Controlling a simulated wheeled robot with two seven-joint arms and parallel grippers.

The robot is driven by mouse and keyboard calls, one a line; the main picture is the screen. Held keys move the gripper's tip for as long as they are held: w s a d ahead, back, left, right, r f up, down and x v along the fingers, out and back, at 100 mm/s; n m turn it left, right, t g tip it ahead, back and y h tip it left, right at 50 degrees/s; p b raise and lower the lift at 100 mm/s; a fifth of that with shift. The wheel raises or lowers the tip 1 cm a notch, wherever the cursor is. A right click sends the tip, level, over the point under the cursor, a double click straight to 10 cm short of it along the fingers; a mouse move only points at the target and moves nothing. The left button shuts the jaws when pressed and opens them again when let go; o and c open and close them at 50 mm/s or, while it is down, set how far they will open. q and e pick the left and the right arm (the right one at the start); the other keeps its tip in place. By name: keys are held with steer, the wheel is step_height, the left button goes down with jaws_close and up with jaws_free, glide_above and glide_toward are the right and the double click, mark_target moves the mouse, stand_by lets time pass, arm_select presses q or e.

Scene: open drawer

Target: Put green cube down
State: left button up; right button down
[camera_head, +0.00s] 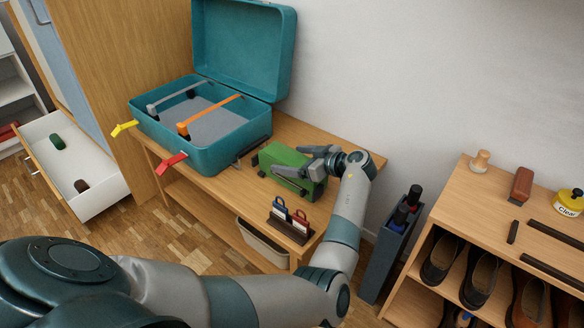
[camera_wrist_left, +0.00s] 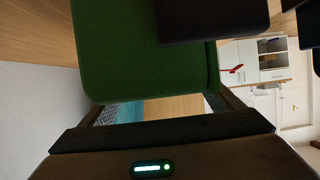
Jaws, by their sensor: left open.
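The green cube (camera_head: 282,158), a boxy green block with dark parts at its base, sits on the wooden table right of the teal suitcase. My left gripper (camera_head: 308,166) is open at the block's right end, with its grey fingers over and beside it. In the left wrist view the green block (camera_wrist_left: 135,50) fills the upper middle, close in front of the open jaws. A dark part covers some of it there. Whether the fingers touch it cannot be told. My right gripper does not show.
The open teal suitcase (camera_head: 205,157) stands left on the table (camera_head: 225,188). A small card holder (camera_head: 289,222) sits near the table's front edge. A grey bin (camera_head: 388,243) and a shoe shelf (camera_head: 455,205) stand right. An open white drawer (camera_head: 95,190) is far left.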

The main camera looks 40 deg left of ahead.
arm_select(q)
steer(key=c, duration=1.5)
steer(key=shift+a+r, duration=0.1)
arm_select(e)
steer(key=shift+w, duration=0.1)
